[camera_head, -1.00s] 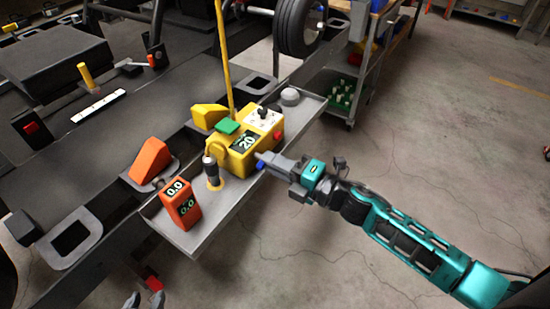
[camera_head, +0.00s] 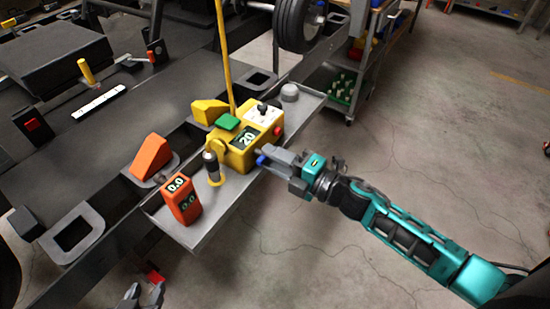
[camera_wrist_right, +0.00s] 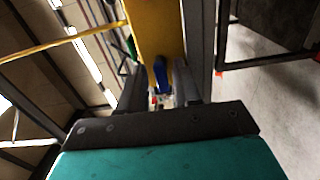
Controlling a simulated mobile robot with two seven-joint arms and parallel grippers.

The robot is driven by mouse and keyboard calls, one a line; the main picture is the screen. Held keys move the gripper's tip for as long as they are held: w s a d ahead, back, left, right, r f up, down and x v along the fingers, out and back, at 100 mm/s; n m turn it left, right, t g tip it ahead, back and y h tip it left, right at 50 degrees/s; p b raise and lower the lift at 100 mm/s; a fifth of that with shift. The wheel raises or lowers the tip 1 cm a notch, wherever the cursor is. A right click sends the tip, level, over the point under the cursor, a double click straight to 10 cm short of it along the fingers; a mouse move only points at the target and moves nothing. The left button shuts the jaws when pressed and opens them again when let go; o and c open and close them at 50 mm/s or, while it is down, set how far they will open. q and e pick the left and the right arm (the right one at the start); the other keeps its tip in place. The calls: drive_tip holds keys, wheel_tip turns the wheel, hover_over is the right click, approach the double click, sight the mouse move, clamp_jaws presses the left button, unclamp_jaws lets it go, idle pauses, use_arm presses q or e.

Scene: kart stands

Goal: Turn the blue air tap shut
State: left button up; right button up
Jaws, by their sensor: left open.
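The blue air tap (camera_head: 262,160) is on the front side of the yellow box (camera_head: 238,158), which stands on the grey tray. It also shows in the right wrist view (camera_wrist_right: 162,76), between my right fingers. My right gripper (camera_head: 266,155) is at the tap. Its fingers look open in the right wrist view (camera_wrist_right: 160,88), one on each side of the tap, with a gap. I cannot tell whether either finger touches it. My left gripper (camera_head: 144,295) is open and empty at the bottom edge of the head view, below the tray.
A yellow hose (camera_head: 224,60) rises behind the box. A cart (camera_head: 345,85) stands behind. The floor to the right is clear.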

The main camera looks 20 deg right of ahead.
drive_tip(key=shift+o, duration=0.5)
drive_tip(key=b+v, duration=0.1)
drive_tip(key=v, duration=1.2)
drive_tip(key=shift+w, duration=0.1)
